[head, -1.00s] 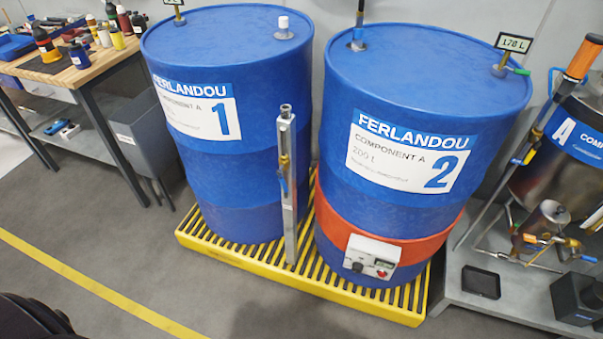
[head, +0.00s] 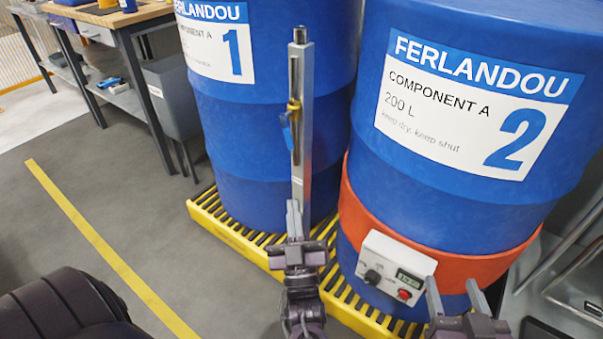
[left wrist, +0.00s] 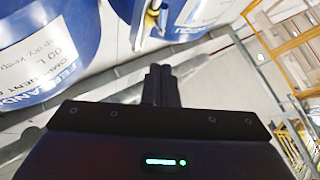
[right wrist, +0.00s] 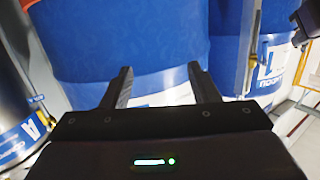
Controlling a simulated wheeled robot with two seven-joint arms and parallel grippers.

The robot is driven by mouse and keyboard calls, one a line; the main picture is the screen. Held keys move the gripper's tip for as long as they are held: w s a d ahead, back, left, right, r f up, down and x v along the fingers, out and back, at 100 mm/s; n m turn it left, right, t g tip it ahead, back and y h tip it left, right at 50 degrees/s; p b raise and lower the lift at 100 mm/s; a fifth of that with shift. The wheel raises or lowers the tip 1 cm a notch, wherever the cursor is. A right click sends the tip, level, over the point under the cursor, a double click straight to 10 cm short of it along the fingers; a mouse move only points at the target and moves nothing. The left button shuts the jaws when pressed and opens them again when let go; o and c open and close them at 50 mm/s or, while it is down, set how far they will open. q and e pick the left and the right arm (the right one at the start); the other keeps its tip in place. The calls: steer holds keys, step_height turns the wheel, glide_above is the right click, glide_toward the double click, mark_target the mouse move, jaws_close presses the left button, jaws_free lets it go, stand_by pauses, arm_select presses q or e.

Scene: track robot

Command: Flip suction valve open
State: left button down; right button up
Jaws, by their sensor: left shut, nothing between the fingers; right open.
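The suction valve is a small brass valve (head: 293,106) with a blue lever (head: 287,132), fixed on a grey upright post (head: 302,170) in front of the drums. The lever hangs down, slightly left of the post. The valve also shows at the top of the left wrist view (left wrist: 154,12). My left gripper (head: 294,212) is shut and empty, below the lever and in front of the post's lower part; I cannot tell whether it touches the post. My right gripper (head: 455,288) is open and empty, low in front of drum 2.
Blue drum 1 (head: 235,125) and blue drum 2 (head: 440,195) stand on a yellow slatted pallet (head: 232,232). Drum 2 has an orange band with a control box (head: 395,265). A workbench (head: 125,22) and grey bin (head: 178,88) stand left. Floor is clear at left.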

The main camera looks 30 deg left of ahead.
mark_target(287, 136)
arm_select(q)
steer(key=x, duration=0.4)
steer(key=f+x, duration=0.1)
steer(key=x, duration=0.3)
steer(key=w+b+x, duration=0.1)
steer(key=x, duration=0.3)
steer(key=shift+w+a+f, duration=0.1)
steer(key=shift+w+a, duration=0.1)
steer(key=shift+a, duration=0.2)
steer(key=shift+w+a, duration=0.1)
steer(key=shift+w, duration=0.1)
arm_select(e)
step_height(287, 136, up, 10)
steer(key=t+y, duration=0.1)
steer(key=t, duration=0.3)
steer(key=shift+w+d+t+y, duration=0.15)
steer(key=shift+d+t+y, duration=0.1)
steer(key=shift+t+y, duration=0.15)
